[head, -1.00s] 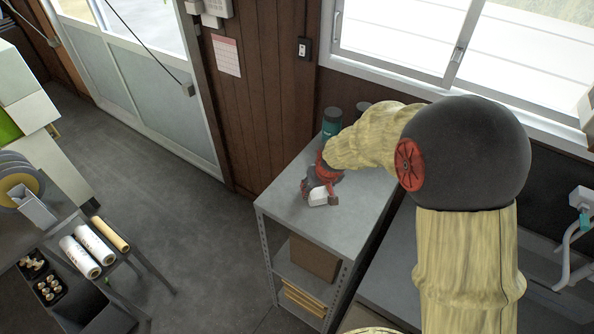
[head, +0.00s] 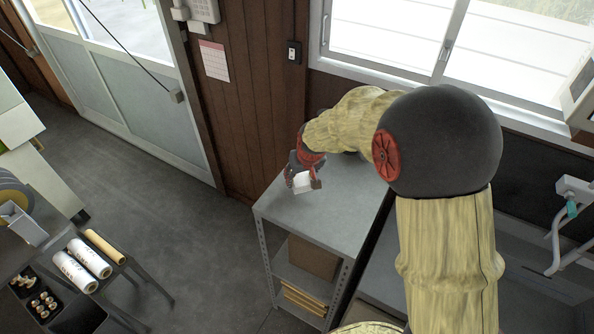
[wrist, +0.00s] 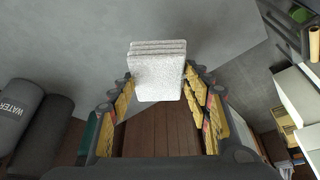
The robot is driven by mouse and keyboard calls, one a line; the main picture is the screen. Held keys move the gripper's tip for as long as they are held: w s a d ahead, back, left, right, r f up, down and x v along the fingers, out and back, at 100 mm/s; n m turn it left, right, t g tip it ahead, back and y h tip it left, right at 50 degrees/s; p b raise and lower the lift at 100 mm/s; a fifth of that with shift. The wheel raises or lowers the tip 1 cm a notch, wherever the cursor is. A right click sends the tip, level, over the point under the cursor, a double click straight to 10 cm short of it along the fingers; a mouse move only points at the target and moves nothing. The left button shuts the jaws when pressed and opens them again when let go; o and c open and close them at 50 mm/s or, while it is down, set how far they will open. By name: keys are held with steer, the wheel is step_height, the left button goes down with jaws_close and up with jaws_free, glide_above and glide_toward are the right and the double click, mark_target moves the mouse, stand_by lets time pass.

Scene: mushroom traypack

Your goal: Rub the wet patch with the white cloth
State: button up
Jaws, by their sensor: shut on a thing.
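The white cloth (head: 302,183) is a small folded pad held in my gripper (head: 304,184), over the grey top of the metal shelf unit (head: 290,215). In the wrist view the cloth (wrist: 158,75) shows its stacked folds between the fingertips of my gripper (wrist: 160,85), which is shut on it. The cloth appears to be above the shelf top, though the exact gap is hard to tell. I cannot make out a wet patch on the shelf top; my gripper and arm hide part of its far side.
Dark cylinders (wrist: 30,120), one marked WATER, stand at the left in the wrist view. A plank wall (head: 262,90) and window lie behind the shelf unit. A cardboard box (head: 312,258) sits on its lower shelf. A bench with rolls (head: 82,262) is at left, with clear floor between.

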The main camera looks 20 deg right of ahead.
steer(key=shift+w+a+r, duration=0.1)
steer(key=shift+w+r, duration=0.05)
steer(key=shift+r, duration=0.35)
steer(key=shift+r+p, duration=0.6)
steer(key=shift+r, duration=0.25)
steer(key=shift+r+p, duration=0.3)
steer(key=shift+r, duration=0.3)
